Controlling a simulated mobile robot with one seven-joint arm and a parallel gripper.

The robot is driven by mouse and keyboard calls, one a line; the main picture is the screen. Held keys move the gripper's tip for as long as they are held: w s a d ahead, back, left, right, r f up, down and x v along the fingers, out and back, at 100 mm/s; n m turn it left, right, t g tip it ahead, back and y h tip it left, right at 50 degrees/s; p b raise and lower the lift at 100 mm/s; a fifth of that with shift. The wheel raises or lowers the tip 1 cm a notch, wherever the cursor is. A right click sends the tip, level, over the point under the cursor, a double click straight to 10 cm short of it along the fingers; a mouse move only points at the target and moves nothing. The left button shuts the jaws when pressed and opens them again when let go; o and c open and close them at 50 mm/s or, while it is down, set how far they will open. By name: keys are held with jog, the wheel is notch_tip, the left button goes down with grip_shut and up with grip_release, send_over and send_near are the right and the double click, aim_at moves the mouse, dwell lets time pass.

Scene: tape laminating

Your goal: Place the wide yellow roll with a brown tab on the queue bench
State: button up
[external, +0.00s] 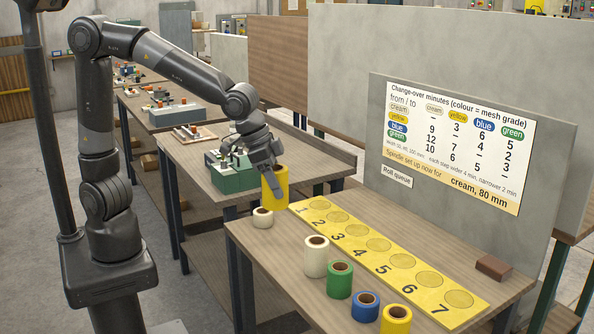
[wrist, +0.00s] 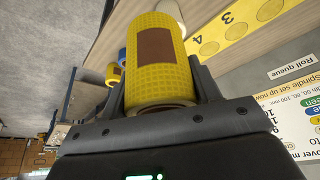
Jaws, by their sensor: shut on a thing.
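My gripper (external: 272,178) is shut on a wide yellow roll (external: 275,192) near the far left corner of the queue bench (external: 262,252). In the wrist view the yellow roll (wrist: 180,70) sits between the two fingers (wrist: 158,88), and a brown tab (wrist: 155,46) shows on its side. The roll looks upright in the external view; I cannot tell whether its base touches the bench. A yellow strip (external: 334,220) with circles numbered 1 to 7 lies along the bench. All its visible circles are empty.
Along the bench's front stand a small cream roll (external: 263,218), a larger cream roll (external: 316,257), a green roll (external: 340,280), a blue roll (external: 365,307) and another yellow roll (external: 397,321). A brown block (external: 494,267) lies at the right. A board with a sign (external: 455,145) stands behind.

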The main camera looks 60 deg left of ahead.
notch_tip(320, 180, down, 10)
jog(key=shift+w+a+f, duration=1.1)
jog(key=shift+w+f, duration=0.55)
jog(key=shift+f, duration=0.15)
jog(key=shift+w+a+f, duration=1.05)
jog(key=shift+w+f, duration=0.65)
jog(key=shift+f, duration=0.1)
jog(key=shift+w+a+f, duration=1.1)
jog(key=shift+w+f, duration=0.55)
jog(key=shift+f, duration=0.15)
jog(key=o, duration=1)
jog(key=shift+f, duration=0.15)
jog(key=shift+o, duration=0.2)
